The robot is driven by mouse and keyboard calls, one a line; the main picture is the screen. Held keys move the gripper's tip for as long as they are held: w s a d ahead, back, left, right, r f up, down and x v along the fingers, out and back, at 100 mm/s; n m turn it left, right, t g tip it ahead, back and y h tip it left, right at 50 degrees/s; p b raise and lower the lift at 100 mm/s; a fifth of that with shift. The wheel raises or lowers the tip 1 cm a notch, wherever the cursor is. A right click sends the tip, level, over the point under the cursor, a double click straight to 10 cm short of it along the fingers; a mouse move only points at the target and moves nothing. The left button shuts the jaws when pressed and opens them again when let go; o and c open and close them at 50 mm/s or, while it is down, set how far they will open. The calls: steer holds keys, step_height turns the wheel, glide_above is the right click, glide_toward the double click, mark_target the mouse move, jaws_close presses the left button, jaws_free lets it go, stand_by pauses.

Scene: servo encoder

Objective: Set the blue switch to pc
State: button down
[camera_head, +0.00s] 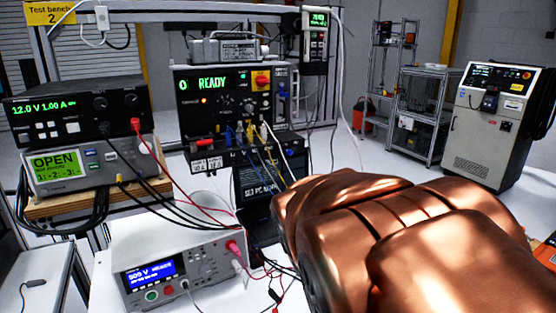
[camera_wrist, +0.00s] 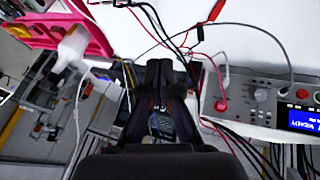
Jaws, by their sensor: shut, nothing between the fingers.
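I cannot make out a blue switch in either view. In the head view a black test unit (camera_head: 225,95) shows "0 READY" in green, with an orange light, a yellow-and-red knob and several small controls too small to tell apart. A dark panel (camera_head: 258,180) below it carries lettering that seems to include "PC". My gripper (camera_wrist: 160,85) shows in the wrist view, its dark fingers together and empty, above the white bench top. In the head view my copper-coloured arm fills the lower right and hides what lies behind it.
A power supply (camera_head: 75,112) reading 12.0 V 1.00 A stands at left above a meter showing "OPEN" (camera_head: 85,165). A white tester (camera_head: 180,270) stands on the bench front, with red and black leads trailing near it. A pink-red holder (camera_wrist: 85,30) stands at upper left in the wrist view.

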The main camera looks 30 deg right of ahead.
steer(key=w+d+r+n+t+h+b, duration=0.1)
steer(key=w+d+r+n+t+h, duration=0.3)
steer(key=w+d+r+t, duration=0.5)
steer(key=w+d+r+n+t+h+b, duration=0.1)
steer(key=w+d+r+n+t+h, duration=0.2)
steer(key=w+d+r, duration=0.75)
step_height(320, 180, up, 4)
steer(key=w+n+t+y+b, duration=0.1)
steer(key=w+n+t+y, duration=0.15)
steer(key=n+y, duration=0.55)
steer(key=a+f+n+g+y, duration=0.1)
steer(key=a+f+n+y, duration=0.2)
steer(key=f+n+y, duration=0.1)
steer(key=s+a+f+n+g+y, duration=0.1)
steer(key=a+f+n+y, duration=0.1)
steer(key=f+n+y, duration=0.2)
step_height(320, 180, down, 4)
steer(key=shift+s+a+f+n+y+b, duration=0.15)
steer(key=shift+a+n+y+b, duration=0.3)
steer(key=shift+n, duration=0.65)
